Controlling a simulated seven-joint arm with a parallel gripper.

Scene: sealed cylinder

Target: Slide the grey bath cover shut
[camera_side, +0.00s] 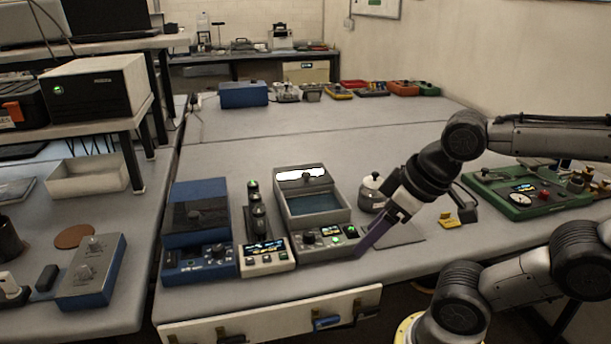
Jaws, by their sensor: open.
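The grey bath (341,217) stands on the bench near the middle, with a control panel on its front. Its grey cover (288,183) sits over the back end, with a small knob and a bright white glare on it. In front of the cover the bath is open and blue-green liquid shows inside. My gripper (372,238) is to the right of the bath's front corner, pointing down and left. Its purple finger part ends close to the panel's right side; I cannot tell if it touches. It is open and apart from the cover.
A blue bath (178,239) with a dark cover and a slim white device (267,265) stand left of the grey bath. A lidded jar (371,194) stands to its right, close to my gripper. A green device (522,205) is further right.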

